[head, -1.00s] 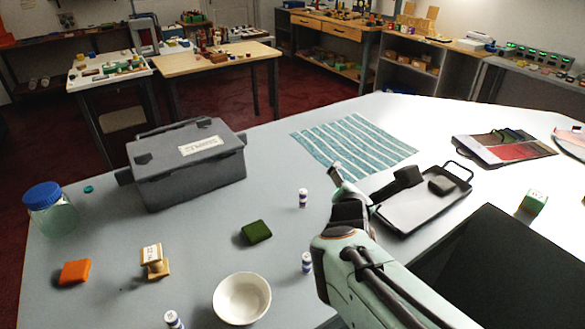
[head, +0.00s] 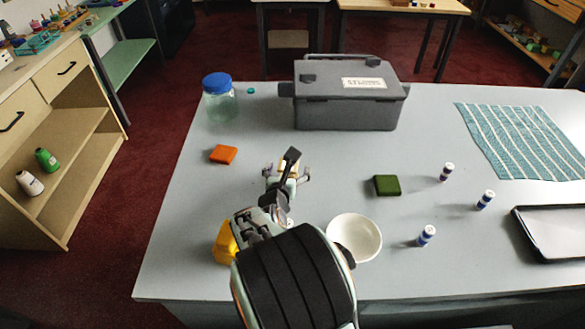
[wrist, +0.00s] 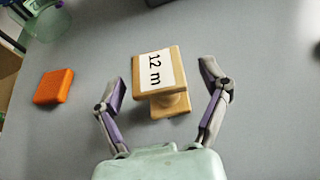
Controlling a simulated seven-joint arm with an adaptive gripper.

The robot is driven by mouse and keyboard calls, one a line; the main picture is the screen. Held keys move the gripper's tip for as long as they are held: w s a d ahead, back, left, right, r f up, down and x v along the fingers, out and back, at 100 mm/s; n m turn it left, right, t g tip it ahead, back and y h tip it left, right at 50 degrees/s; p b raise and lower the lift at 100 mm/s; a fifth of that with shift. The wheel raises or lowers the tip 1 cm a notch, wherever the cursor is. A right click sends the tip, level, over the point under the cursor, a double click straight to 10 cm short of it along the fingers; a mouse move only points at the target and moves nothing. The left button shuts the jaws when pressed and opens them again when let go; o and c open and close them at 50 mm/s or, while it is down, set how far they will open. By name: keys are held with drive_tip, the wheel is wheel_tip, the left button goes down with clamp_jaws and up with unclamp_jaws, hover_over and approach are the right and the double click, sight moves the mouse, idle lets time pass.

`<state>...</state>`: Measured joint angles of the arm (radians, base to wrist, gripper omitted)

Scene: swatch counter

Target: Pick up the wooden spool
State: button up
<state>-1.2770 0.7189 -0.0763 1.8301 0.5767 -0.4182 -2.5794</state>
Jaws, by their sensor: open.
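The wooden spool (wrist: 161,82) is light tan with a white label reading "12 m". It stands on the grey counter and fills the middle of the wrist view. In the head view only a bit of the spool (head: 284,166) shows behind my gripper (head: 288,175). In the wrist view my gripper (wrist: 164,82) is open, with one finger to the left of the spool and one to the right. There are gaps between both fingers and the spool, and nothing is held.
An orange block (head: 223,155) lies left of the spool. A blue-lidded jar (head: 219,104) and a grey case (head: 345,110) stand behind. A white bowl (head: 355,232), a green block (head: 386,186) and small vials (head: 427,236) are to the right. A yellow object (head: 225,243) is partly hidden by my arm.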

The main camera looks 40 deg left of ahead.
drive_tip(key=shift+w+a+f, duration=0.15)
drive_tip(key=shift+w, duration=0.05)
drive_tip(key=c, duration=1.2)
drive_tip(key=shift+c, duration=0.2)
